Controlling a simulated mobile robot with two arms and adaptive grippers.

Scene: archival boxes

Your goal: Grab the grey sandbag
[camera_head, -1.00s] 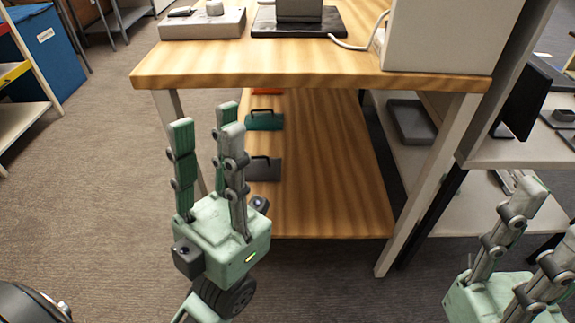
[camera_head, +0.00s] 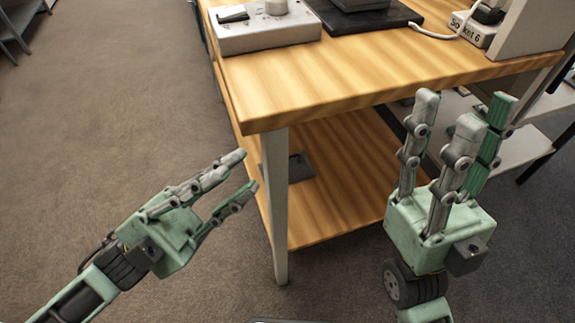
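The grey sandbag (camera_head: 301,167) lies on the lower wooden shelf of the table, just right of the near table leg, which partly hides it. My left gripper (camera_head: 245,172) is left of that leg, its fingers apart and pointing right towards the table. It is open and empty, and outside the shelf. My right gripper (camera_head: 465,108) is in front of the table's right part, fingers up and spread. It is open and empty, and apart from the sandbag.
The table's wooden top (camera_head: 370,72) overhangs the lower shelf (camera_head: 345,205). The near metal leg (camera_head: 276,205) stands between my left gripper and the sandbag. A grey box with a switch panel (camera_head: 262,30) and a black pad (camera_head: 385,18) sit on top.

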